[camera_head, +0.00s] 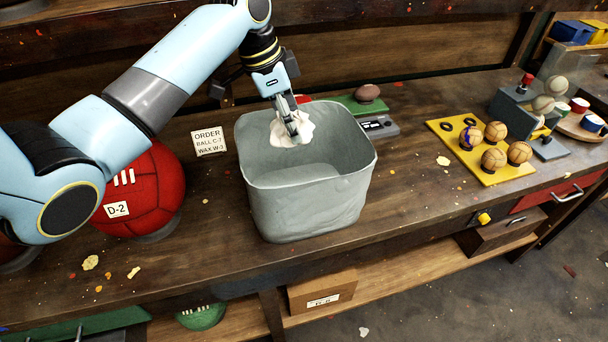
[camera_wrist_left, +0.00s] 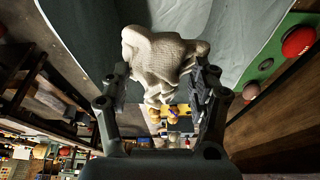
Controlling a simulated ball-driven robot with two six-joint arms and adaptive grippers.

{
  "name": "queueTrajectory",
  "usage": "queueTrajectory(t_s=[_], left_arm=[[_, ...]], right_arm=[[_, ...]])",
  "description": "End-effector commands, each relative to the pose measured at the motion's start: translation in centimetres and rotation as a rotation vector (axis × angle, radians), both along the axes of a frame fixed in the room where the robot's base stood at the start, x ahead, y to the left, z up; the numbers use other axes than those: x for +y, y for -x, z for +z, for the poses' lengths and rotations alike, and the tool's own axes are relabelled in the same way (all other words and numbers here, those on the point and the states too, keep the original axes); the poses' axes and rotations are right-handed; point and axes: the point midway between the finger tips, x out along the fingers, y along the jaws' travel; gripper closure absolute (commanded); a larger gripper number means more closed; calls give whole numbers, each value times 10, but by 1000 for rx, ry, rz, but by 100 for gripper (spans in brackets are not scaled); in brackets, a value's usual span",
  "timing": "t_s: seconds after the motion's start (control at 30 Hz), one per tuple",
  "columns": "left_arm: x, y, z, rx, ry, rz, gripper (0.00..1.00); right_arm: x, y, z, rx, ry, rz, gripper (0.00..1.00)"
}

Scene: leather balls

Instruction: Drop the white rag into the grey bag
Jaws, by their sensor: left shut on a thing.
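The grey bag (camera_head: 310,213) stands open and upright on the wooden workbench. My left gripper (camera_head: 291,128) reaches down over the bag's mouth toward its back side. It is shut on the crumpled white rag (camera_head: 304,130), which hangs at the level of the bag's opening. In the left wrist view the rag (camera_wrist_left: 165,58) is bunched between the fingers (camera_wrist_left: 160,90), with the bag's pale wall (camera_wrist_left: 240,35) around it. From the head I cannot tell whether the rag touches the bag. My right gripper is not in view.
A large red ball (camera_head: 150,190) and an order card (camera_head: 209,141) are left of the bag. A digital scale (camera_head: 378,126) and green mat (camera_head: 358,104) are behind it. A yellow board (camera_head: 490,170) with small balls lies right. Bench between is mostly clear.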

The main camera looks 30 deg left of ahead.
Motion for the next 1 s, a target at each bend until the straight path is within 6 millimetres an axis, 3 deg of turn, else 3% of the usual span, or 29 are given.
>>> queueTrajectory(t_s=[0.1,0.17,0.37,0.57,0.6,0.77,1.0], left_arm=[[0,-1,-13,0,0,1,69],[0,-1,-17,-1,1,0,69],[0,-1,-24,-3,0,1,69],[0,-1,-24,-3,0,0,69],[0,-1,-24,-3,0,0,34],[0,-1,-24,-1,0,0,13],[0,-1,-24,-1,0,0,12]], right_arm=[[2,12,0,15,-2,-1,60],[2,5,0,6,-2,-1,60],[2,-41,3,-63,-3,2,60],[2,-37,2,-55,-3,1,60],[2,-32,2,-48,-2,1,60],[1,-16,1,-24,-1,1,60],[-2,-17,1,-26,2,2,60]])
